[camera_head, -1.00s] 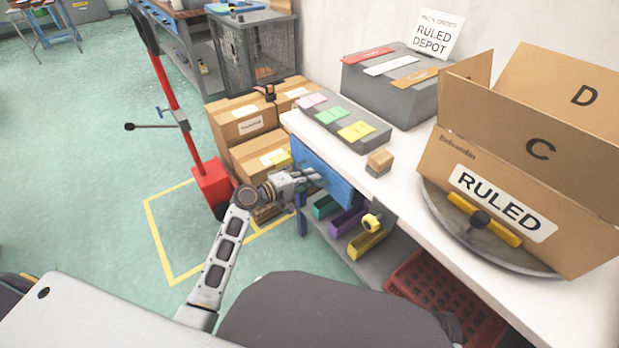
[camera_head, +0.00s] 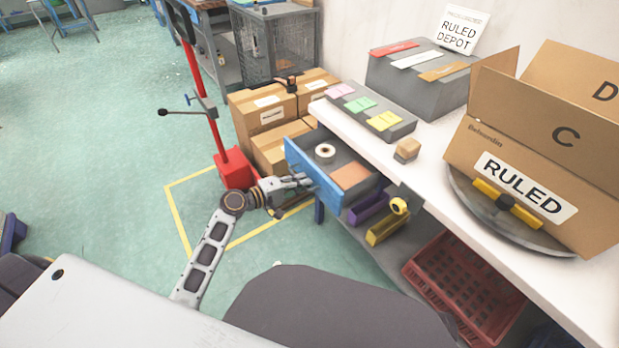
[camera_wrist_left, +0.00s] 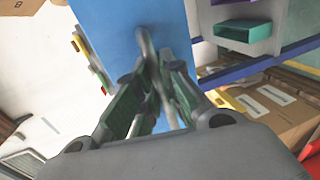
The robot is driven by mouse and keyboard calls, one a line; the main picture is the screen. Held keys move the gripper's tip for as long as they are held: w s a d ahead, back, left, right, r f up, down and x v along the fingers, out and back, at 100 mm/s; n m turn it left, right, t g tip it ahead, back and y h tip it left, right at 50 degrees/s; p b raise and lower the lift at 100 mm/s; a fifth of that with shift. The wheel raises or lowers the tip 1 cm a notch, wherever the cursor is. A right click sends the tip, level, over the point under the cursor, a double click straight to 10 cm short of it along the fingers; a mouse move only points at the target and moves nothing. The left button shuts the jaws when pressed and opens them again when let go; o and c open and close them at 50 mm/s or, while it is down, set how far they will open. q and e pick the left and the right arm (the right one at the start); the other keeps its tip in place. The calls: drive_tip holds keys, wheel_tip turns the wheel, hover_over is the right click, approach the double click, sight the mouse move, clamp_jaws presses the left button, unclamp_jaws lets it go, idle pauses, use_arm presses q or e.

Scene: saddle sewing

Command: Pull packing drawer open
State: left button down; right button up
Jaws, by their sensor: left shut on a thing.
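The packing drawer (camera_head: 347,172) under the white bench is partly open. It has a blue front (camera_head: 312,180), and inside lie a white tape roll (camera_head: 325,152) and a flat brown piece (camera_head: 349,175). My left gripper (camera_head: 303,183) is at the drawer's blue front. In the left wrist view the gripper (camera_wrist_left: 160,85) is shut around a grey bar handle (camera_wrist_left: 146,45) that stands out from the blue front. My right gripper is not in view.
A bench (camera_head: 437,190) carries a large cardboard box marked RULED (camera_head: 515,165) on a round turntable. Cardboard boxes (camera_head: 268,112) and a red stand (camera_head: 235,168) are beyond the drawer. A red crate (camera_head: 465,290) sits below. Green floor before the drawer is clear.

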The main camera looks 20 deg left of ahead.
use_arm(q)
drive_tip(key=shift+f+v, duration=0.2)
drive_tip(key=shift+v, duration=0.8)
drive_tip(key=shift+f+v, duration=0.25)
drive_tip(key=shift+v, duration=0.75)
drive_tip(key=c, duration=1.5)
unclamp_jaws()
drive_tip(key=shift+s+a, duration=0.1)
drive_tip(key=shift+v, duration=5.95)
